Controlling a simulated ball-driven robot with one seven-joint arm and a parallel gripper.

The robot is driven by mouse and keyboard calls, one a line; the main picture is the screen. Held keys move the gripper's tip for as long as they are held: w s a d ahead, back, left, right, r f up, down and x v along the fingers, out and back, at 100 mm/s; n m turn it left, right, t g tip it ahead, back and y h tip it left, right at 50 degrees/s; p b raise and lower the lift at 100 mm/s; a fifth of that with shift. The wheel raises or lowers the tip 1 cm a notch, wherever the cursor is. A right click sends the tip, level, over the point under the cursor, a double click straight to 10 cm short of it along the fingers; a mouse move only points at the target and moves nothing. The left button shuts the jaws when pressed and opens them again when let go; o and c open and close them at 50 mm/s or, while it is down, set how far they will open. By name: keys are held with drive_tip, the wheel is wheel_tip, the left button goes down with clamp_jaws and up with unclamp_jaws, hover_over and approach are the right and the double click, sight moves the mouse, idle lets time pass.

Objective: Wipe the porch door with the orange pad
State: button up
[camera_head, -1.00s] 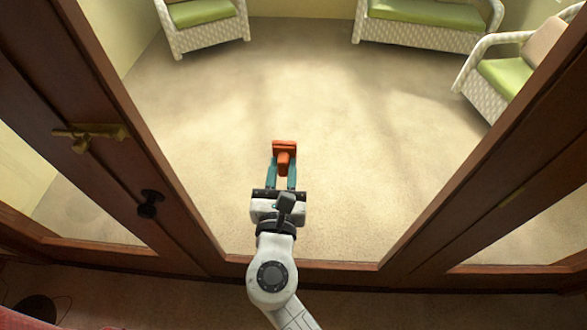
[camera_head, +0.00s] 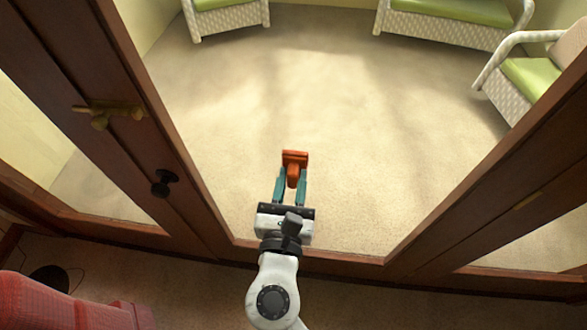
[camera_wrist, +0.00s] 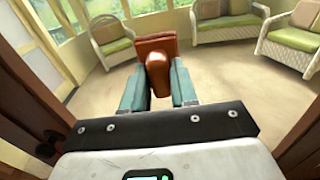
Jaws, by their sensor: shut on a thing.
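The orange pad (camera_head: 295,158) is held by its stub handle between the teal fingers of my gripper (camera_head: 291,186). My gripper is shut on the handle, with the pad's face turned away from me. In the wrist view the pad (camera_wrist: 156,46) is upright at the centre, ahead of the fingers (camera_wrist: 159,88). The porch door (camera_head: 137,113) has dark wood frames around large clear panes, with a brass handle (camera_head: 108,111) and a dark knob (camera_head: 164,183) at left.
Beyond the glass are white wicker seats with green cushions, including a chair (camera_head: 228,17), a bench (camera_head: 449,22) and another chair (camera_head: 521,79). A red upholstered seat (camera_head: 65,303) is at lower left, with a dark round object (camera_head: 48,279) beside it.

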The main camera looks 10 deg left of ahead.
drive_tip(key=shift+s, duration=0.3)
drive_tip(key=shift+s, duration=0.1)
drive_tip(key=shift+s, duration=1.35)
